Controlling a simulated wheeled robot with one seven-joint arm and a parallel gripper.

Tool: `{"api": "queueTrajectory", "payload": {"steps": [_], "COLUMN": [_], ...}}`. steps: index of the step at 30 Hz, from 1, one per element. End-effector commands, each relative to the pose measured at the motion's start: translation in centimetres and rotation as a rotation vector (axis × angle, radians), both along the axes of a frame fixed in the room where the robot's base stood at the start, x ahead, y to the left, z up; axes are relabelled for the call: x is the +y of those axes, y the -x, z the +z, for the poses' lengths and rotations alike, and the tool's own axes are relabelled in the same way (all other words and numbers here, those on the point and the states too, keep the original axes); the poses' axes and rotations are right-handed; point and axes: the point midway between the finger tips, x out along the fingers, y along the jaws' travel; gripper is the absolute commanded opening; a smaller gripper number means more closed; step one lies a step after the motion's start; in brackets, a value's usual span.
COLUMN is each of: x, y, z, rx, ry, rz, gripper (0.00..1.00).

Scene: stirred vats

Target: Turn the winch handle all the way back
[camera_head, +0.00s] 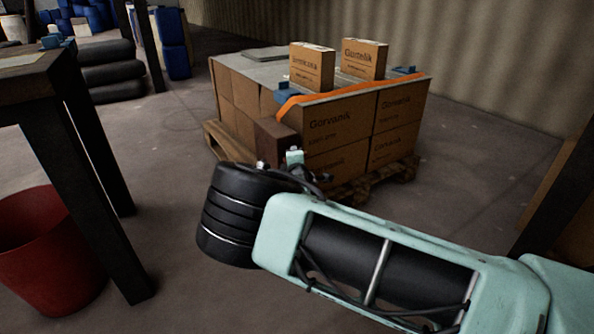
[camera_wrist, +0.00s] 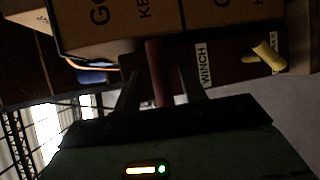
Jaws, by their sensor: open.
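In the wrist view, a dull red bar (camera_wrist: 155,72), which looks like the winch handle, runs upright beside a white label reading WINCH (camera_wrist: 202,64). The label is on a dark brown panel (camera_wrist: 226,58). My gripper (camera_wrist: 160,76) is open, with one dark finger on each side of the red bar. I cannot tell whether either finger touches it. The bar's lower end is hidden behind the gripper body. In the head view my own arm hides the gripper and the handle; a dark brown box (camera_head: 277,141) shows just beyond the wrist.
A yellow handle (camera_wrist: 268,56) sits right of the label. Strapped cartons (camera_head: 338,125) stand on a wooden pallet (camera_head: 385,182) behind my wrist. A table (camera_head: 27,75) and a red bucket (camera_head: 45,250) are at left.

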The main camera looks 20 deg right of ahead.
Motion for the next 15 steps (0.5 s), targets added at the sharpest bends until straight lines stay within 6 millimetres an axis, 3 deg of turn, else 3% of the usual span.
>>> {"api": "queueTrajectory", "payload": {"steps": [15], "x": [2.3], "y": [11.4], "z": [2.4], "rx": [0.002], "ry": [0.002], "rz": [0.002], "gripper": [0.41]}}
